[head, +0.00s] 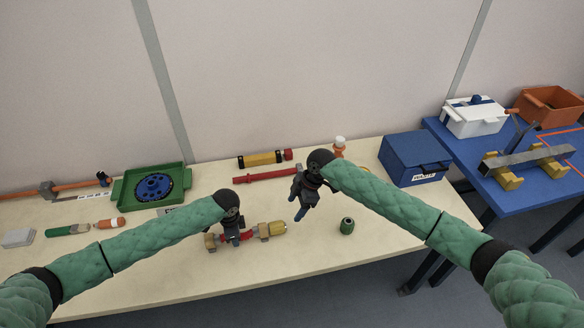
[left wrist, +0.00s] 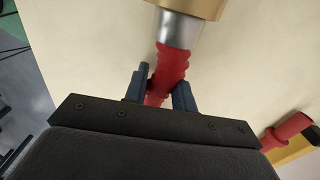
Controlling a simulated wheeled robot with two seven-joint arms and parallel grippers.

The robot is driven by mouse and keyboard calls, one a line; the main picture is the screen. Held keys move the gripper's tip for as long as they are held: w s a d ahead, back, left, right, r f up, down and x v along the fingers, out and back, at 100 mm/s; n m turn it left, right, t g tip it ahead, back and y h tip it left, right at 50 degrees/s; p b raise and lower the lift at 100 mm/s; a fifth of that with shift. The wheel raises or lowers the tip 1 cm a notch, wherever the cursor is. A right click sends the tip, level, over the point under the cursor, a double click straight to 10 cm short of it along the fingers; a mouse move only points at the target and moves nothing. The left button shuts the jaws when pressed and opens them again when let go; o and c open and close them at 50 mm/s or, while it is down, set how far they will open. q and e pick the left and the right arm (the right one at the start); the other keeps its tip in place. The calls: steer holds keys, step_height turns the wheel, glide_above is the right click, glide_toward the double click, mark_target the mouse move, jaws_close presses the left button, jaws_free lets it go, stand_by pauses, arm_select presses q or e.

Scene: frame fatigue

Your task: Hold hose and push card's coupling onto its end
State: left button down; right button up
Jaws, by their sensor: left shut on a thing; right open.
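My left gripper (head: 234,240) is shut on the hose. The left wrist view shows the red hose (left wrist: 166,72) between the fingers (left wrist: 160,92), with a silver collar (left wrist: 178,28) beyond. A green coupling (head: 347,226) with a dark top stands upright on the table, to the right of the hose. My right gripper (head: 298,208) is open and empty, left of the green coupling. A grey card (head: 170,210) is mostly hidden behind my left arm.
Behind lie a red bar (head: 265,173) and a yellow-and-black cylinder (head: 262,159). A green tray (head: 122,190) with a blue gear is at back left. A blue waste box (head: 412,160) stands at right. Bare table surrounds the green coupling.

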arm_select(q)
steer(key=shift+s+f, duration=0.1)
steer(key=shift+f, duration=0.05)
steer(key=c, duration=1.1)
jaws_free()
steer(key=shift+o, duration=0.2)
steer(key=shift+r, duration=0.2)
step_height(320, 180, up, 12)
steer(key=shift+f, duration=0.15)
